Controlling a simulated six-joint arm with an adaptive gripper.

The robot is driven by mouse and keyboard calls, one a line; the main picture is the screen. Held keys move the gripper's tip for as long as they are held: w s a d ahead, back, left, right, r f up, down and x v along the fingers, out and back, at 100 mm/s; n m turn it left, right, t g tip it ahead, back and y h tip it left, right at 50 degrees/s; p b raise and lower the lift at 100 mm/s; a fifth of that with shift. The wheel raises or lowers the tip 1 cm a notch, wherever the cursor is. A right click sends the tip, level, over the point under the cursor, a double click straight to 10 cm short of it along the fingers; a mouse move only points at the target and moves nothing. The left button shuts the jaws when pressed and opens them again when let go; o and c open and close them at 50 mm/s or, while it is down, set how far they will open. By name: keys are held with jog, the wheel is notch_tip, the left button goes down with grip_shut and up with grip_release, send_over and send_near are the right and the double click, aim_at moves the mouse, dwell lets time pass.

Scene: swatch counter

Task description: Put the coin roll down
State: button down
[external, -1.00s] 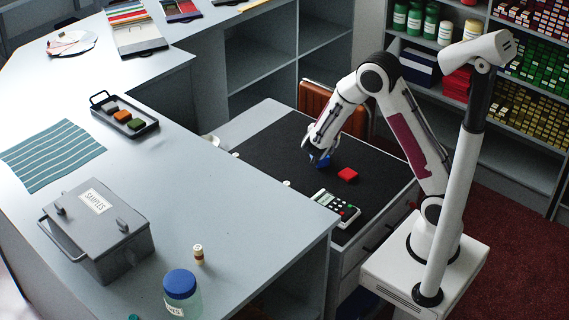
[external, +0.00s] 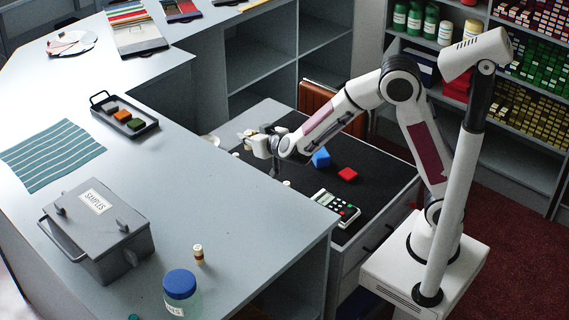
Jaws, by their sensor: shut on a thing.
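My gripper (external: 249,141) is above the far left part of the black mat, close to the grey counter's edge. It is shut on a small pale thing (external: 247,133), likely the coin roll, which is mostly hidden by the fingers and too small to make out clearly. A similar small cream cylinder with a dark red-brown band (external: 199,256) stands upright on the counter (external: 235,215), well apart from my gripper.
The counter holds a grey samples box (external: 97,232), a blue-lidded jar (external: 181,295), a tray (external: 150,127) and a striped cloth (external: 52,155). The middle counter is clear.

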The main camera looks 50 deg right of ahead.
jog(key=s+a+r+n+g+y, duration=0.1)
jog(key=s+a+n+y, duration=0.4)
jog(key=a, duration=0.7)
jog(key=s+a+r+n+g+y, duration=0.1)
jog(key=s+a+n+y, duration=0.4)
jog(key=a, duration=0.8)
jog(key=shift+s+r+y, duration=0.2)
jog(key=shift+s+y, duration=0.3)
jog(key=shift+y, duration=0.2)
jog(key=shift+f, duration=0.1)
jog(key=shift+f, duration=3.05)
jog(key=shift+f, duration=1.9)
jog(key=shift+f, duration=0.15)
